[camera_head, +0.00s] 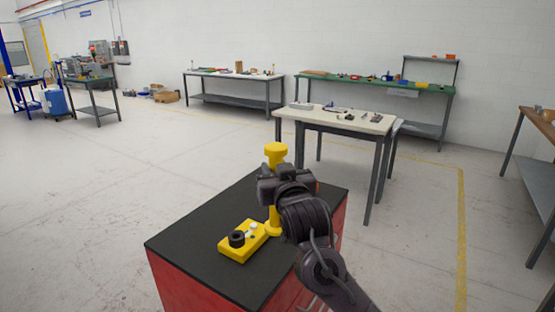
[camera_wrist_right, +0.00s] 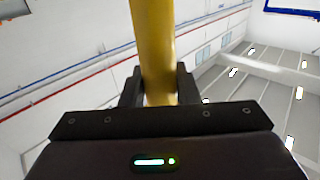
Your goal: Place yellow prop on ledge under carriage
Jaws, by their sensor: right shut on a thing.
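The yellow prop (camera_head: 276,152) is an upright post with a wide round head and a flared foot. My right gripper (camera_head: 272,188) is shut on its middle, over the right part of the black cabinet top (camera_head: 195,245). The foot appears at or just above the top; I cannot tell whether it touches. In the right wrist view the yellow shaft (camera_wrist_right: 153,45) runs up between the two dark fingers (camera_wrist_right: 158,92). My left gripper is not in view. I cannot make out a carriage or a ledge in either view.
A yellow box (camera_head: 237,253) with a black knob and pale buttons lies on the cabinet top, left of the prop. A white-topped table (camera_head: 345,122) stands behind. Benches line the back wall; a wooden-topped bench (camera_head: 541,130) is at right. Open floor lies left of the cabinet.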

